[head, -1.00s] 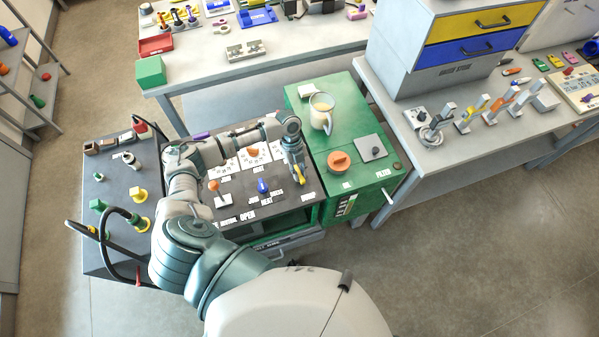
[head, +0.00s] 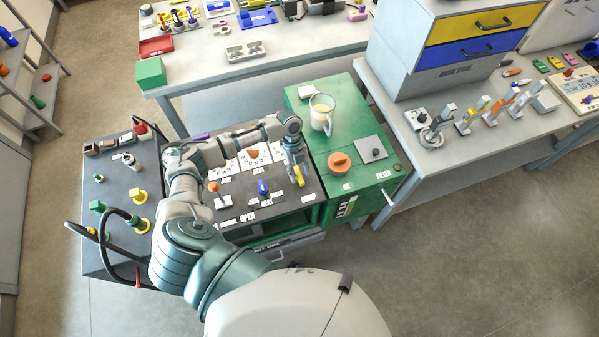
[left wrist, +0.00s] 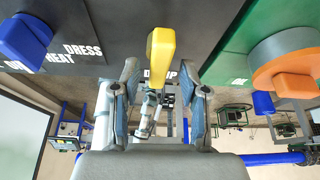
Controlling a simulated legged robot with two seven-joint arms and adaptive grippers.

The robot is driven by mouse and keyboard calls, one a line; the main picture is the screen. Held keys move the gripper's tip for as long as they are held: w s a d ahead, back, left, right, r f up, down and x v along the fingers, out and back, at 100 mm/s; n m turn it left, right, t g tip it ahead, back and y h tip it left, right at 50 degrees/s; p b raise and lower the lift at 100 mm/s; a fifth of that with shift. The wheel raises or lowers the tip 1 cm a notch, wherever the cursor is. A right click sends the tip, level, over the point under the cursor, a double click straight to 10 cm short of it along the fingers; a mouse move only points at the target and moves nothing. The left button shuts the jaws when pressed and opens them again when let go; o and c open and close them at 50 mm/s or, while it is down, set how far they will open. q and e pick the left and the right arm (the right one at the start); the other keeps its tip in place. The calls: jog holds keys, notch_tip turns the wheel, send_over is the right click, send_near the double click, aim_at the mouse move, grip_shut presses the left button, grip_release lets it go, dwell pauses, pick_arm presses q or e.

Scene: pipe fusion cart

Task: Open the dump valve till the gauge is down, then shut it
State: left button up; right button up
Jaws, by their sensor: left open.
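The yellow dump valve handle (head: 299,177) is at the right end of the dark cart panel. In the left wrist view the yellow handle (left wrist: 161,52) stands in front of the DUMP label and partly covers it. My left gripper (head: 296,163) is above and close to this handle. In the wrist view my left gripper (left wrist: 158,98) is open, with its two fingers spread to either side of the handle's near end and nothing held. White dial faces (head: 222,168) lie behind on the panel, partly hidden by my arm; no needle reading can be made out. My right gripper is not in view.
A blue handle (head: 263,187) by the HEAT label stands left of the yellow one. The green cabinet (head: 330,127) to the right carries an orange knob (head: 339,161) and a jug (head: 321,112). Black hoses (head: 108,232) loop at the cart's left.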

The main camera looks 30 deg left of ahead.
pick_arm(q)
jog(key=shift+r, duration=0.1)
jog(key=v, duration=1.1)
jog(key=shift+r, duration=0.35)
jog(key=shift+a, duration=0.15)
